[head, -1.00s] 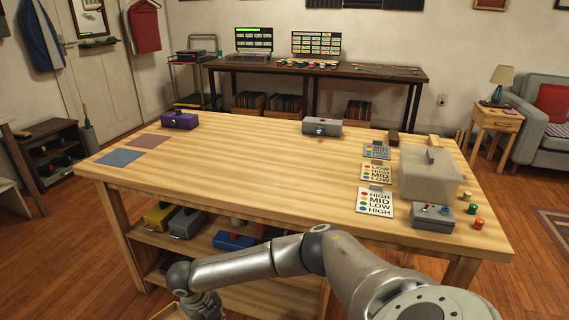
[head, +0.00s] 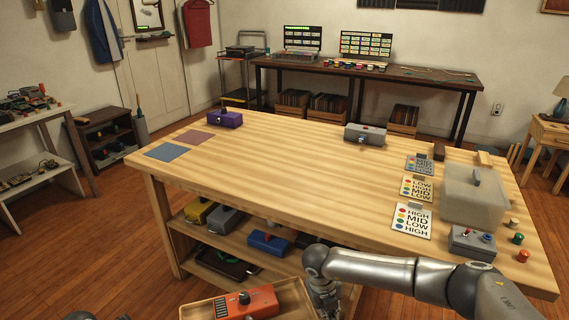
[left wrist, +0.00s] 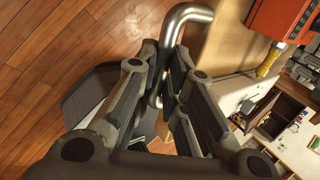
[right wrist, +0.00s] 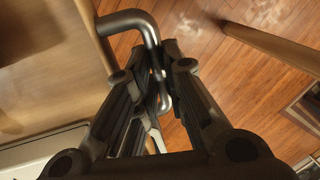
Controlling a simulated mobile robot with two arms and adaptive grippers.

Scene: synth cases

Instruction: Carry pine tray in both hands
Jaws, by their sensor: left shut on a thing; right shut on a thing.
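The pine tray (head: 291,293) shows at the bottom of the head view, its near part cut off by the frame. An orange box with a black knob (head: 246,302) lies on it. In the left wrist view my left gripper (left wrist: 166,62) is shut on a bent metal handle (left wrist: 188,13) at the side of the tray (left wrist: 232,42). In the right wrist view my right gripper (right wrist: 160,60) is shut on the other metal handle (right wrist: 128,20) of the tray (right wrist: 45,60). In the head view my right gripper is mostly hidden below my arm.
A large wooden workbench (head: 300,150) stands ahead, with a purple box (head: 225,119), a grey box (head: 365,134), label cards and a translucent case (head: 474,195). Its lower shelf holds several coloured boxes. Open floor (head: 110,240) lies to the left, before a white shelf (head: 50,180).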

